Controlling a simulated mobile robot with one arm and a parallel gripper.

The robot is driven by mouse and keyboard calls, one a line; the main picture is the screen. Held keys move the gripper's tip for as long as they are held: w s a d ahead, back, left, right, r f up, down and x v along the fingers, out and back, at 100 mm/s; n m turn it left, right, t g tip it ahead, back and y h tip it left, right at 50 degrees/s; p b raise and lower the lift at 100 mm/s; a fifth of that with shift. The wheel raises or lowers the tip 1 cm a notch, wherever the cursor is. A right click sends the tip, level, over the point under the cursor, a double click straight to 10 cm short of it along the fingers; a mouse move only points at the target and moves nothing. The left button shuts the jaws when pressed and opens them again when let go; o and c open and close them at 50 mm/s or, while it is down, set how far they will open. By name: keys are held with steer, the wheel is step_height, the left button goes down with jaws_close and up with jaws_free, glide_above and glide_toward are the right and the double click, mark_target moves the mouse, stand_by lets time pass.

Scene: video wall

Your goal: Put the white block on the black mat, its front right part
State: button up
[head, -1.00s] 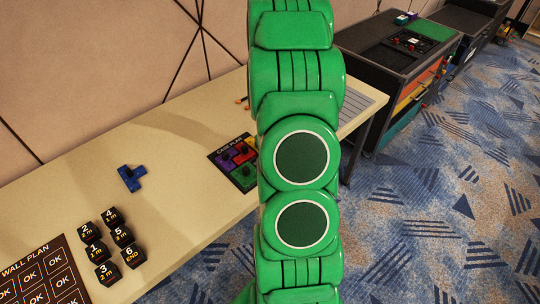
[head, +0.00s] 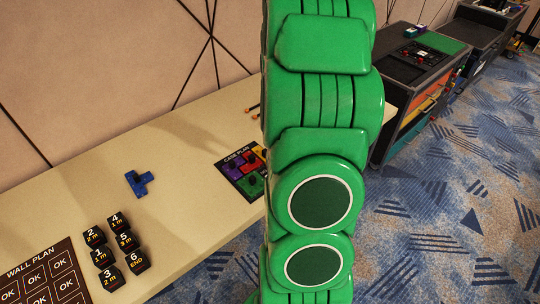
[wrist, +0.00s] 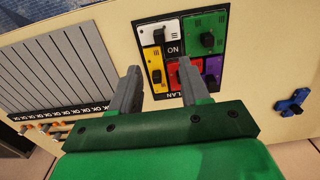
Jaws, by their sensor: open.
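The white block (wrist: 157,32), with a black knob, is on the black mat (wrist: 174,50) in the wrist view. It lies in the mat's upper left corner there, which is the front right part as the head view has it. My gripper (wrist: 159,68) is open and empty, its fingers apart near the mat's lettered edge. It is clear of the white block. In the head view the mat (head: 227,166) shows only in part; my arm hides its right side and the white block.
The mat also carries yellow (wrist: 153,64), green (wrist: 206,25), red (wrist: 173,78) and purple (wrist: 213,66) blocks. A blue block (head: 139,183) and several numbered black cubes (head: 107,242) stand on the table left of the mat. A striped panel (wrist: 50,75) lies beside it.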

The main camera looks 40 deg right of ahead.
steer(key=s+a+r, duration=0.4)
steer(key=a+r, duration=0.2)
steer(key=a, duration=0.4)
steer(key=s+a+r, duration=0.3)
steer(key=a+r, duration=0.3)
steer(key=a, duration=0.4)
steer(key=s+a+r+g, duration=0.1)
steer(key=s+a+r, duration=0.1)
steer(key=s+a, duration=0.3)
steer(key=s+a+r, duration=0.3)
steer(key=s+a, duration=0.3)
steer(key=s, duration=0.5)
steer(key=shift+s+a+g, duration=0.15)
steer(key=shift+s+g, duration=0.15)
steer(key=shift+g, duration=0.1)
steer(key=shift+f, duration=0.1)
